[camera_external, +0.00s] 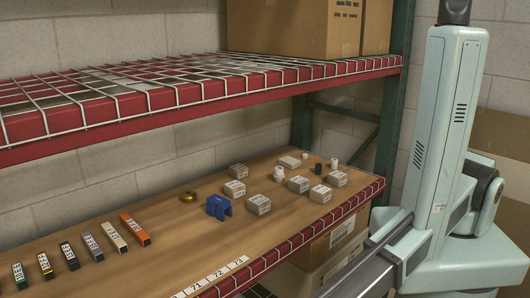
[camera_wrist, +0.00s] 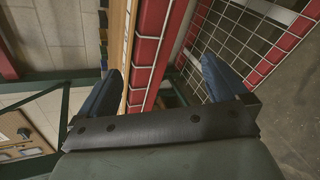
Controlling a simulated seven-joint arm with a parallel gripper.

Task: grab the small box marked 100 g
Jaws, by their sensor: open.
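Several small pale boxes with printed labels lie on the wooden shelf in the external view. They include a front box (camera_external: 258,205), a left box (camera_external: 234,189), a back-left box (camera_external: 238,171), a middle box (camera_external: 298,184), a right box (camera_external: 321,194), a far-right box (camera_external: 337,178) and a back box (camera_external: 289,163). The labels are too small to read, so I cannot tell which is marked 100 g. My gripper (camera_wrist: 162,70) shows in the wrist view with its two blue fingers wide apart and nothing between them. No small box is recognisable in that view.
A blue bracket-like part (camera_external: 219,206), a yellow ring (camera_external: 187,197), several coloured bars (camera_external: 136,230) and small cylinders (camera_external: 334,163) share the wooden shelf (camera_external: 180,262). A wire rack with a red beam (camera_external: 180,113) hangs above. Large cartons (camera_external: 295,25) stand on top.

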